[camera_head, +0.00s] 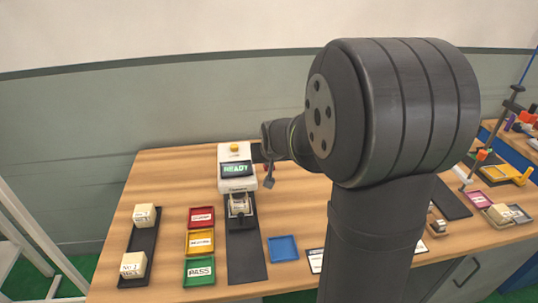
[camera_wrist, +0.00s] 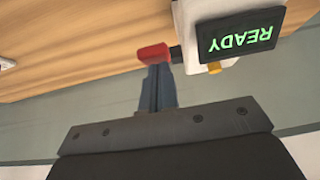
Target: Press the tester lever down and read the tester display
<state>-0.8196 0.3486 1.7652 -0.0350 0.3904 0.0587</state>
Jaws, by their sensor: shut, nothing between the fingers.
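The white tester (camera_head: 232,152) stands on the table with a yellow button on top. Its display (camera_head: 238,169) reads READY in green, and the same display (camera_wrist: 241,38) shows upside down in the wrist view. A red lever knob (camera_wrist: 153,53) on a dark stem sticks out from the tester's side. My gripper (camera_head: 269,183) is shut and empty beside the tester's right side. In the wrist view its fingertips (camera_wrist: 157,70) are at the red knob; I cannot tell whether they touch it. The lever is not clear in the head view.
A metallic fixture (camera_head: 240,204) sits before the tester on a black mat (camera_head: 245,262). Left are red (camera_head: 201,228), yellow (camera_head: 187,242) and green PASS (camera_head: 186,274) trays, and a black strip (camera_head: 139,250) with two pale blocks. A blue tray (camera_head: 282,248) lies right of the mat.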

